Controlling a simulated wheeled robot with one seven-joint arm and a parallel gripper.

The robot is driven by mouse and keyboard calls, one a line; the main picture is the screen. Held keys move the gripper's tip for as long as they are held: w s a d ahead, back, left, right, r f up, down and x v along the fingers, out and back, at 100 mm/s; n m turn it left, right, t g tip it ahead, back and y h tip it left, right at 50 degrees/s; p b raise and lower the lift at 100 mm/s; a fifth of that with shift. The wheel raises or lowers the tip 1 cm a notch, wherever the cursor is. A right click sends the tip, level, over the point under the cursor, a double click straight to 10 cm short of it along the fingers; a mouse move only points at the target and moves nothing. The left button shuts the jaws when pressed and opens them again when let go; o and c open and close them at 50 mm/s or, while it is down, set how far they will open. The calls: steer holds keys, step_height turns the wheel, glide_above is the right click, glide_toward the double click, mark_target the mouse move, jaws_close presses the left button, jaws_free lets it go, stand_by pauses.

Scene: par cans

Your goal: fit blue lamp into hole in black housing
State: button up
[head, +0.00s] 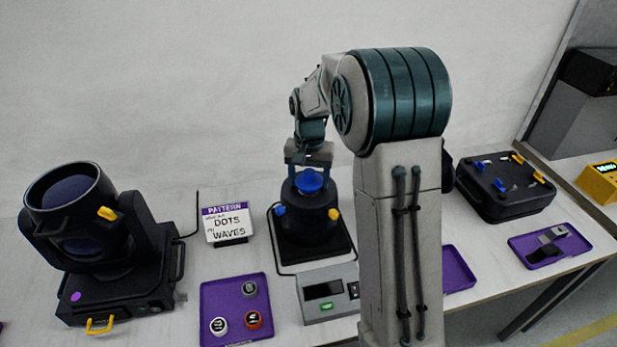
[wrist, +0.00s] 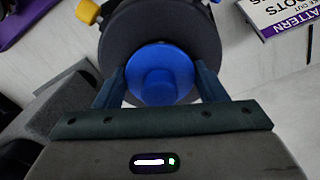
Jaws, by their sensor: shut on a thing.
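The blue lamp (head: 310,181) is a round blue piece with a raised middle. It sits at the top of the black housing (head: 306,218), at the centre of the table. My gripper (head: 309,167) reaches down from above and is shut on the blue lamp. In the wrist view the lamp (wrist: 160,72) lies between my two fingers, in front of the round dark housing (wrist: 125,38). The hole is hidden behind the lamp, and I cannot tell how deep the lamp sits in it.
A sign (head: 228,224) and a large black spotlight (head: 85,245) stand left of the housing. A purple tray (head: 213,293) holds several small round parts. A grey box (head: 325,292) with a display is in front. A black case (head: 505,188) and another purple tray (head: 574,239) are right.

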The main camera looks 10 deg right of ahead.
steer(key=shift+f, duration=0.15)
steer(key=o, duration=1.2)
step_height(320, 180, up, 13)
steer(key=s+f+n+t, duration=0.1)
steer(key=s+f, duration=0.1)
steer(key=s, duration=0.7)
steer(key=s+f+n+t, duration=0.1)
steer(key=s+n, duration=0.1)
steer(key=s, duration=0.7)
steer(key=s+f+n+t+b, duration=0.1)
steer(key=s+f, duration=0.1)
steer(key=s, duration=0.7)
steer(key=shift+s+a+f+n, duration=0.1)
steer(key=shift+f+n, duration=0.2)
steer(key=shift+n, duration=0.1)
